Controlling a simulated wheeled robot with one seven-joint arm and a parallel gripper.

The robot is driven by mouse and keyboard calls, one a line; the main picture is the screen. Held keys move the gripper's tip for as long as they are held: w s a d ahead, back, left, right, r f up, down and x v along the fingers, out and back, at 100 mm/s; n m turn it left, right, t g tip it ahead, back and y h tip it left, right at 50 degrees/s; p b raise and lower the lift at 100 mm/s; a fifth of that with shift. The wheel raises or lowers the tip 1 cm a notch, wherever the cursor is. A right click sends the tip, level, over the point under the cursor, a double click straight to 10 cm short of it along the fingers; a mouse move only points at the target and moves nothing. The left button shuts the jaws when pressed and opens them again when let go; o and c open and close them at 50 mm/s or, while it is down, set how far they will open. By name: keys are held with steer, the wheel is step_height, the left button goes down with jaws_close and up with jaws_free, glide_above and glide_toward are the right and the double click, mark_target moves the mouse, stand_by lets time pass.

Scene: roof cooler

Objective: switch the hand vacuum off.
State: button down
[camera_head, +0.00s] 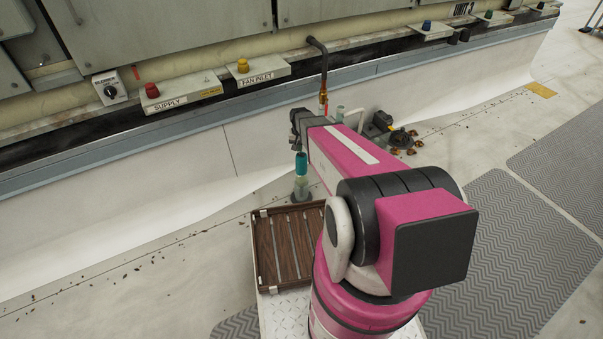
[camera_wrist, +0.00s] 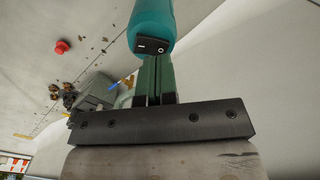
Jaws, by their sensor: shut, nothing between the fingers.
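The hand vacuum (camera_head: 301,164) has a teal body above a clear lower part and stands upright behind the wooden tray in the head view. In the wrist view its teal body (camera_wrist: 165,15) fills the top middle. Its black rocker switch (camera_wrist: 152,45) has a dash mark at the left and a circle at the right. I cannot tell which side is pressed. My gripper (camera_wrist: 157,58) is shut and empty, its green fingers pointing at the switch with the tips just below the circle end. I cannot tell if they touch it. In the head view my arm hides the fingers.
A slatted wooden tray (camera_head: 264,250) lies in front of the vacuum. A dark pipe (camera_head: 324,65) comes down from the cabinet behind. A small dark device (camera_head: 381,122) and scattered leaves (camera_head: 411,151) lie to the right.

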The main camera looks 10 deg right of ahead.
steer(key=shift+r, duration=2.5)
